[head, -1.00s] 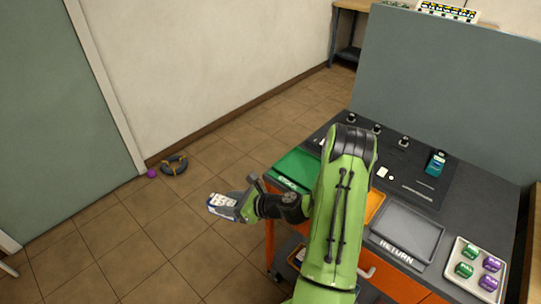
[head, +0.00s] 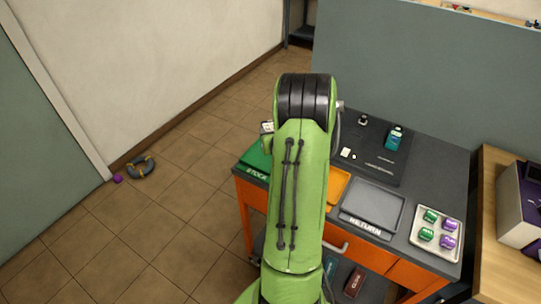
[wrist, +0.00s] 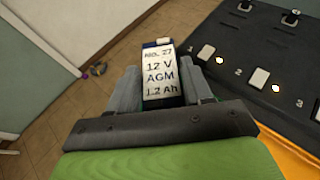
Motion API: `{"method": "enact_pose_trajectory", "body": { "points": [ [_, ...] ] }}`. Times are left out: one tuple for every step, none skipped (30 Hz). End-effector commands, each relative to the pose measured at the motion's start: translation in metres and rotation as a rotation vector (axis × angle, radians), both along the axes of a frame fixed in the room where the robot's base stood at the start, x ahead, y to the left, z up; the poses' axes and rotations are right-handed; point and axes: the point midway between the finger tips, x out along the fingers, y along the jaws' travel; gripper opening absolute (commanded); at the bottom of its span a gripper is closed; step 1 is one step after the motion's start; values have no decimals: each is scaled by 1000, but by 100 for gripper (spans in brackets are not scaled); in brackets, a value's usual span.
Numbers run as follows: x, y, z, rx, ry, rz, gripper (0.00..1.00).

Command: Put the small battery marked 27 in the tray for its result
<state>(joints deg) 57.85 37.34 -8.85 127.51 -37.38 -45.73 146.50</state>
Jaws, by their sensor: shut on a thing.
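The small battery (wrist: 160,72) has a white label reading No. 27, 12 V, AGM, 1.2 Ah. My gripper (wrist: 160,88) is shut on it, with a finger on each side. In the head view my arm hides the gripper and nearly all of the battery; a small pale piece of it (head: 267,127) shows left of the arm. The green STOCK tray (head: 256,160) is at the bench's left end. An orange tray (head: 338,184) is partly hidden by my arm, its label unseen. The grey RETURN tray (head: 372,205) lies right of it.
A dark test panel (wrist: 240,45) carries numbers, white pads and lit lamps. A teal device (head: 393,139) stands on the bench. A pale tray (head: 437,252) holds green and purple blocks. A grey partition (head: 420,80) stands behind. A ring-shaped thing (head: 141,167) lies on the floor.

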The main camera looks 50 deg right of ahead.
Motion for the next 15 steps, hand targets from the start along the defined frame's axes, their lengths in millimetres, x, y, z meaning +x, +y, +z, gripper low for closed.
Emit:
{"method": "enact_pose_trajectory", "body": {
  "points": [
    [0,0,-19,4,-1,-1,0],
    [0,0,-26,3,-1,-1,0],
    [0,0,-32,3,-1,0,0],
    [0,0,-36,3,-2,1,0],
    [1,0,-39,2,-3,1,0],
    [1,0,-43,1,-3,1,0],
    [1,0,-46,1,-3,1,0],
    [1,0,-50,1,-2,1,0],
    [0,0,-57,3,-3,0,0],
    [0,0,-62,3,-2,1,0],
    [0,0,-68,3,-2,1,0],
    [1,0,-75,4,-3,1,0],
    [1,0,-78,2,-3,2,0],
    [1,0,-79,2,-3,2,0],
    [1,0,-78,0,-4,2,0]
  ]
}}
